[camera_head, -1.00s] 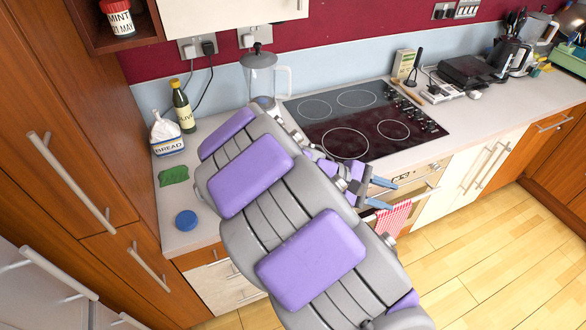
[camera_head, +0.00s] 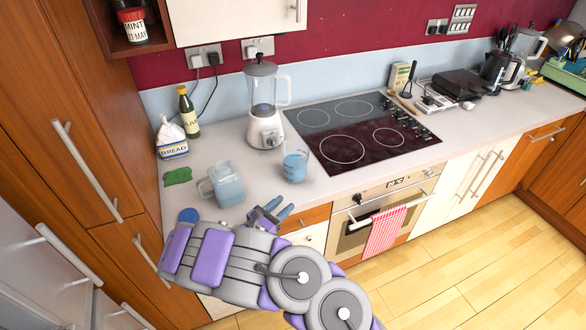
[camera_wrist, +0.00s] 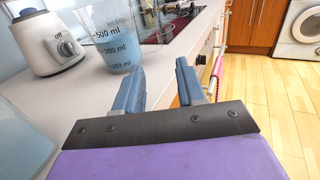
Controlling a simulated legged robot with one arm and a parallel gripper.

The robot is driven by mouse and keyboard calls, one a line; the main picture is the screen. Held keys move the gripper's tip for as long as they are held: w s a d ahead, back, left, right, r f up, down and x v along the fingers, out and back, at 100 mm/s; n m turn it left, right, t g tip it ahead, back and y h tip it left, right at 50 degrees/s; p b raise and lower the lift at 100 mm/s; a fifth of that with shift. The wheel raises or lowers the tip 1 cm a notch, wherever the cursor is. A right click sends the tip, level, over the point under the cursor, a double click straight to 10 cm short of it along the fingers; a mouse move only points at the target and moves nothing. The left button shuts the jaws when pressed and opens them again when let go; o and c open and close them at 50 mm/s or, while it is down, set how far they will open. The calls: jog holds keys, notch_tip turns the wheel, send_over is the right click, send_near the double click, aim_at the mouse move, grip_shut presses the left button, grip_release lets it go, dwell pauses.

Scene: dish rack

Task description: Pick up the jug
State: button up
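A clear jug with a handle and blue-grey lower part (camera_head: 226,186) stands upright on the counter, left of centre in the head view. A measuring jug (camera_head: 295,165) with blue contents or colouring stands to its right, near the hob. In the wrist view the measuring jug (camera_wrist: 115,42) shows ml markings, just beyond the fingers. My gripper (camera_head: 281,208) is at the counter's front edge, in front of and between the two jugs. In the wrist view my gripper (camera_wrist: 160,88) has its blue fingers apart, with nothing between them.
A blender (camera_head: 264,125) stands behind the jugs. A bread bag (camera_head: 172,140), a bottle (camera_head: 188,112) and a green cloth (camera_head: 177,176) are at the left. A blue lid (camera_head: 188,215) lies near the front left. The hob (camera_head: 360,130) is to the right.

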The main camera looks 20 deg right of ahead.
jog(key=b, duration=0.2)
send_near(314, 182)
jog(key=w+d, duration=0.1)
jog(key=d+r, duration=0.1)
jog(key=w+d+r, duration=0.1)
jog(key=d, duration=0.1)
jog(key=shift+w+d, duration=0.1)
jog(key=shift+w, duration=0.2)
jog(key=shift+b+x, duration=1)
jog(key=shift+x, duration=2)
jog(key=shift+r, duration=0.1)
grip_shut()
jog(key=shift+w, duration=0.1)
